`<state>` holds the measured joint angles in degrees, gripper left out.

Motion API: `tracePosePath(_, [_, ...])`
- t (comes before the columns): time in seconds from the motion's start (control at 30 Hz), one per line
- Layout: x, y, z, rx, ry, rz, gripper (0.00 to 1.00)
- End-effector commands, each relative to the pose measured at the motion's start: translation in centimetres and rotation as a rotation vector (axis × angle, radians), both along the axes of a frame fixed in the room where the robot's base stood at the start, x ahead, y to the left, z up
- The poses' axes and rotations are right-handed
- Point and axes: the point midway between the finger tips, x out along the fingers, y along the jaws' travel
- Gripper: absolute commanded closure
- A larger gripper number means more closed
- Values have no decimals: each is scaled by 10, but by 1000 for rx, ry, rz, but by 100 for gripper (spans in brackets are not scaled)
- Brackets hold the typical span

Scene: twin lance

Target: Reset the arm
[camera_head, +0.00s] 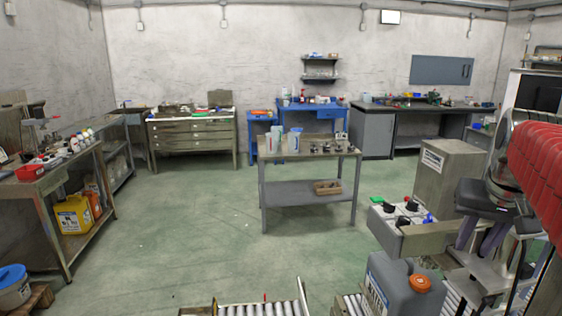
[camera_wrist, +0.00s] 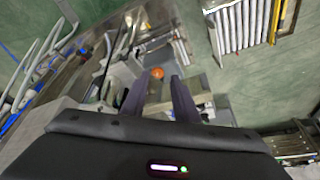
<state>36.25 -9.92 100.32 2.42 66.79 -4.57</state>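My gripper (camera_head: 476,238) is at the right of the head view, pointing down beside a control panel and above a grey canister. In the wrist view my gripper (camera_wrist: 160,92) shows two dark purple-grey fingers standing apart, with nothing visible held between them. My arm has a red ribbed cover and fills the right edge of the head view.
The control panel (camera_head: 402,212) has black, red and blue knobs. The grey canister (camera_head: 385,280) has an orange cap (camera_wrist: 157,72). A roller conveyor (camera_head: 255,309) lies at the front. A metal table (camera_head: 310,152) stands mid-room, with open green floor around it.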

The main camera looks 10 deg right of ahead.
Motion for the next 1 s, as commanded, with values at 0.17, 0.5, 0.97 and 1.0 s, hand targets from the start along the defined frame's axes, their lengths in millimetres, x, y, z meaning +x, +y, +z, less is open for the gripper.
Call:
tracePosePath(0.17, [-10,47,-34,-1,-1,53,73])
tracePosePath(0.5, [-47,152,-99,-12,-16,222,73])
tracePosePath(0.97, [-107,258,-148,-31,-62,511,73])
tracePosePath(1.0, [-107,262,-144,-35,-75,527,73])
